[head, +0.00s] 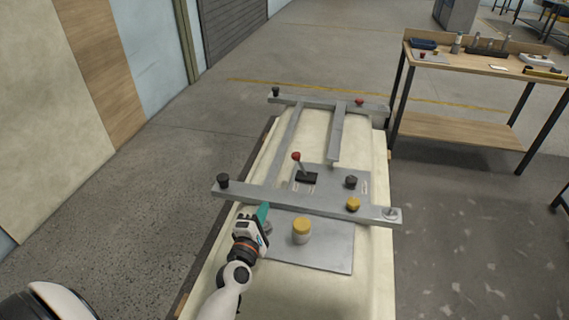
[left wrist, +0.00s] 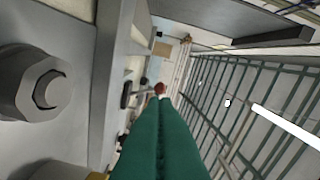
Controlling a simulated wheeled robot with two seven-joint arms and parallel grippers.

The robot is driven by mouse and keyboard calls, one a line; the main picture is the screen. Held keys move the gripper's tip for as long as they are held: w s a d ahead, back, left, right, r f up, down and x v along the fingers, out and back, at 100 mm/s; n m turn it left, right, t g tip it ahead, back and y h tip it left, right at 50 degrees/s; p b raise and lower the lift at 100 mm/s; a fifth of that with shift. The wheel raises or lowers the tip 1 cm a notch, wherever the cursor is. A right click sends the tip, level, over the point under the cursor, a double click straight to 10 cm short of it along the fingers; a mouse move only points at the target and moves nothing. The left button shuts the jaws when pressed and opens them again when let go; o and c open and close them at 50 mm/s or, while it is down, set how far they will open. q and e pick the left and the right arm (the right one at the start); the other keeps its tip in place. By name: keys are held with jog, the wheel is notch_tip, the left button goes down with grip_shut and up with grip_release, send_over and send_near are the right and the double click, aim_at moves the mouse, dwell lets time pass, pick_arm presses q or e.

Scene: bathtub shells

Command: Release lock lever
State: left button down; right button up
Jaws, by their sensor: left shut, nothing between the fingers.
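The lever (head: 298,165) has a red ball knob and stands tilted on a small black base, on a grey plate just beyond the near crossbar. I take it for the lock lever. Its red knob also shows small in the left wrist view (left wrist: 160,88), beyond the fingertips. My left gripper (head: 263,212) is at the near side of the crossbar, to the left of and nearer than the lever, apart from it. Its green fingers are closed together and empty, as the left wrist view (left wrist: 160,108) shows. My right gripper is out of view.
A metal frame (head: 320,206) lies over the cream bathtub shell (head: 375,272). Near the gripper are a yellow-capped post (head: 301,231), a yellow knob (head: 353,203) and a black knob (head: 223,181). A large hex nut (left wrist: 45,88) is close in the wrist view. A workbench (head: 470,66) stands at right.

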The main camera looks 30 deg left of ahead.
pick_arm(q)
jog(key=shift+w, duration=0.45)
jog(key=b+x, duration=0.5)
jog(key=x, duration=1.3)
jog(key=shift+f, duration=0.15)
jog(key=shift+w+a+b, duration=0.1)
jog(key=shift+w+b, duration=0.25)
jog(key=shift+w, duration=0.2)
